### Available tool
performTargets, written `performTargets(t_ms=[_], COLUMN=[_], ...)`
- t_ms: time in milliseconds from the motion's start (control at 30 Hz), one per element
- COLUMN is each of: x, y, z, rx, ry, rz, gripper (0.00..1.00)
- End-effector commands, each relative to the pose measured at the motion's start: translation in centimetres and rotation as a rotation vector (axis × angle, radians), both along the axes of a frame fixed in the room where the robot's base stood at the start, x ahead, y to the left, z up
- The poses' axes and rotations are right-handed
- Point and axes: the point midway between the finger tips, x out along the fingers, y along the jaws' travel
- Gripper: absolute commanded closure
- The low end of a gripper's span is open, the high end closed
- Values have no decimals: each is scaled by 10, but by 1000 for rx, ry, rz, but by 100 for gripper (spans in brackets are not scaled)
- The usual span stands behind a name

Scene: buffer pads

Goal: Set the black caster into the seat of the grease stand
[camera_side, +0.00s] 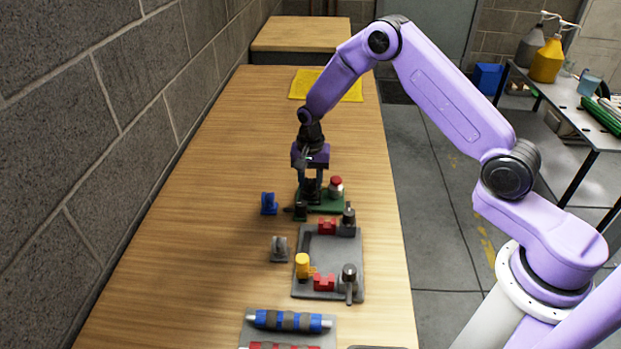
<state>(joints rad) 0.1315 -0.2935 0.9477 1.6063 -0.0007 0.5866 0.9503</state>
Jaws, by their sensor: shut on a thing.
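My gripper (311,192) points straight down over the green base of the grease stand (328,206). It is shut on a small dark thing between its fingers, which I take to be the black caster (312,186). The fingers hide much of it. The stand carries a red-topped grey pot (336,187) to the right of my gripper and a short dark block (300,211) at its front left. The seat is hidden behind the fingers and the caster. I cannot tell whether the caster touches the stand.
A blue caster (269,203) and a grey caster (279,249) stand on the table to the left. A grey fixture plate (328,262) with red, yellow and metal parts lies in front. A yellow cloth (350,88) lies far back. A block wall borders the left.

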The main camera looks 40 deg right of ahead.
Motion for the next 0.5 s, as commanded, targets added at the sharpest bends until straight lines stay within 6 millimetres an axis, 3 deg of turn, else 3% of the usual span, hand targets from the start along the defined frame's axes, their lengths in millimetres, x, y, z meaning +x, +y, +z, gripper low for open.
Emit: performTargets(t_ms=[500], x=[0], y=[0], z=[-7], rx=[0], ry=[0], rz=[0], gripper=[94])
